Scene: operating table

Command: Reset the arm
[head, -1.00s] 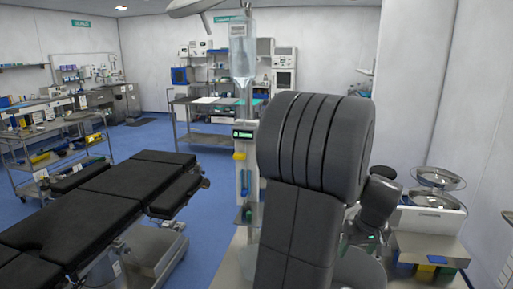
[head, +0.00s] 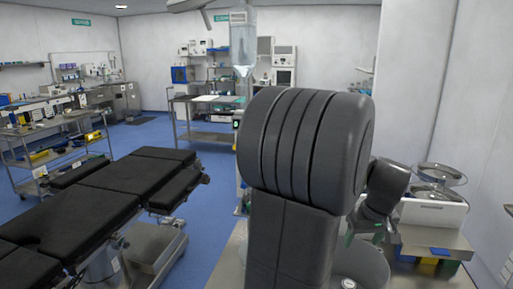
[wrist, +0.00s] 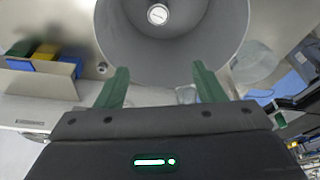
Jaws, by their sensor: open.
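My gripper (wrist: 160,68) shows in the wrist view with its two green fingers spread apart and nothing between them. Past the fingertips is a large round grey bowl-like form (wrist: 205,35) with a small white disc at its middle. I cannot tell how far below the fingers it is. In the head view my dark arm is folded up in the foreground, and its wrist end is to the right, low over a steel surface. Only small green parts of the fingers show there.
A black operating table (head: 110,195) stands at left. An IV bag (head: 243,48) hangs behind my arm. Blue floor between is clear.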

